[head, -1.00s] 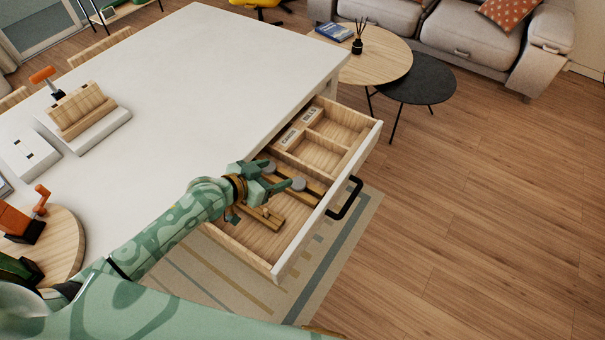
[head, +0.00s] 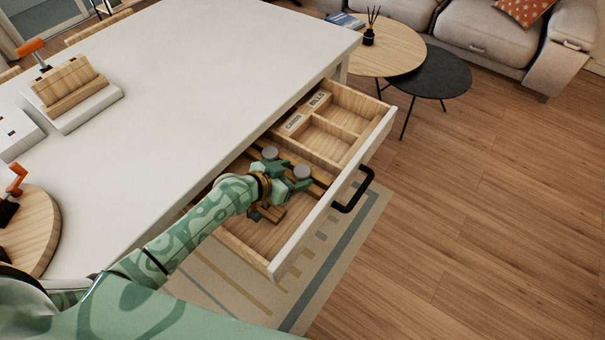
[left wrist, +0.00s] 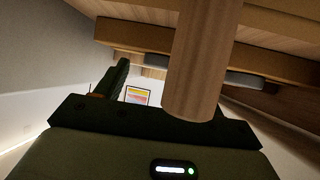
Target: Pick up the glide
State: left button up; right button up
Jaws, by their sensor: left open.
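Two grey round-topped pieces sit in the open drawer (head: 342,188), a far one (head: 270,153) and a near one (head: 302,172). They rest on or beside wooden bars. I cannot tell for sure which piece is the glide. My left gripper (head: 284,178) is open and low over the bars, close to both grey pieces; its fingers partly hide them. In the left wrist view a wooden round peg (left wrist: 201,65) is very close to the jaw. Wooden bars (left wrist: 135,38) and a grey disc edge (left wrist: 247,81) show behind it. My right gripper is not seen.
The drawer has wooden dividers, small labelled compartments (head: 306,114) at its back and a black handle (head: 355,190). The white tabletop (head: 210,70) overhangs the drawer's left side. A round wooden board (head: 38,232) lies at the left. The floor at right is clear.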

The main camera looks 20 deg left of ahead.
pick_arm(q)
jog(key=shift+x, duration=0.85)
jog(key=shift+a, duration=0.1)
jog(key=c, duration=1.1)
jog(key=shift+o, duration=0.2)
jog(key=shift+r, duration=0.1)
